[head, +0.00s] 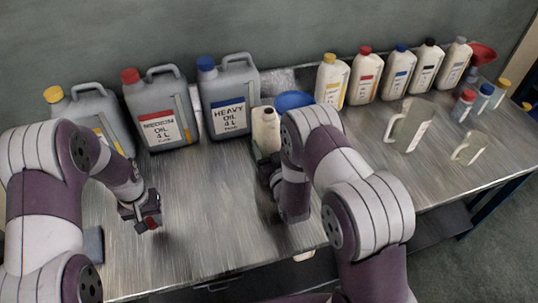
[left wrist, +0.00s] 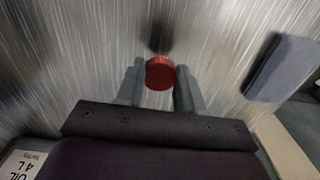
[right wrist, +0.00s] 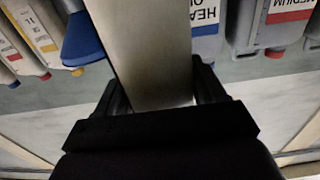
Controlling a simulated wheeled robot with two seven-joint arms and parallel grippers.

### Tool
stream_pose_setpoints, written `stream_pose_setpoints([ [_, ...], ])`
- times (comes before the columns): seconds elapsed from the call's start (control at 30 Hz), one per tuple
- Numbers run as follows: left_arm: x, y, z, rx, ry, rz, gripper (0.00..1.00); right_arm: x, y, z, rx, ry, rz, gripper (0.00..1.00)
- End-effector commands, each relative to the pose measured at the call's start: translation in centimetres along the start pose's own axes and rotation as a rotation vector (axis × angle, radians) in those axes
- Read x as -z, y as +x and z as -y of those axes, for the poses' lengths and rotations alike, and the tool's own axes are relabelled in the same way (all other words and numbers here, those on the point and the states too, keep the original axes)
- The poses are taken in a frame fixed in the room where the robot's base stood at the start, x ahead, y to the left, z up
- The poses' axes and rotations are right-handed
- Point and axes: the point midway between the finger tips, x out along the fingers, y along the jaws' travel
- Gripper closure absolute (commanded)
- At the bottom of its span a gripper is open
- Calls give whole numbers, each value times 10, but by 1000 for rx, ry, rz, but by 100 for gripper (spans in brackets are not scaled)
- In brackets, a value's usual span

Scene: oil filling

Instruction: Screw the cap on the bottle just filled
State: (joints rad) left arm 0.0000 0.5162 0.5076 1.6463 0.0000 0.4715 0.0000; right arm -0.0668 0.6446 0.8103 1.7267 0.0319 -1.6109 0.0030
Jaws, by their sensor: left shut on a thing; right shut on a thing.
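My left gripper (head: 148,222) is shut on a red cap (left wrist: 160,72) and holds it over the bare bench at the left front. The cap shows between the fingertips in the left wrist view. A cream bottle (head: 264,128) stands upright near the middle of the bench, partly hidden by my right arm. I see no cap on its top. My right gripper (right wrist: 165,95) is shut around the sides of the bottle (right wrist: 150,50); its fingers are mostly hidden in the head view. The cap and bottle are well apart.
Large grey cans stand along the back: yellow-capped (head: 95,112), red-capped (head: 158,110) and blue-capped (head: 228,95). A blue funnel-like piece (head: 293,100) is behind the bottle. Several capped bottles (head: 365,75) and two jugs (head: 410,125) (head: 468,148) are at right. A grey-blue block (left wrist: 283,67) lies near the left gripper.

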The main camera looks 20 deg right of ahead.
Motion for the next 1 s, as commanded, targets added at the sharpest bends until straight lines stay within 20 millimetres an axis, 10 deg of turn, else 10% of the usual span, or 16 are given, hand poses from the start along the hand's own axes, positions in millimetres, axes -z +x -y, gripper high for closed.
stream_pose_setpoints([
  [0.77, 0, 3, 0, 0, 0, 0, 90, -44, 0, 0, 0, 0, -2, 99],
  [0.8, 0, 1, 0, 0, 0, 0, 90, -43, 0, 0, 0, 0, 0, 17],
  [1.0, 0, 1, 0, 0, 0, 0, 90, -43, 0, 0, 0, 0, 0, 5],
])
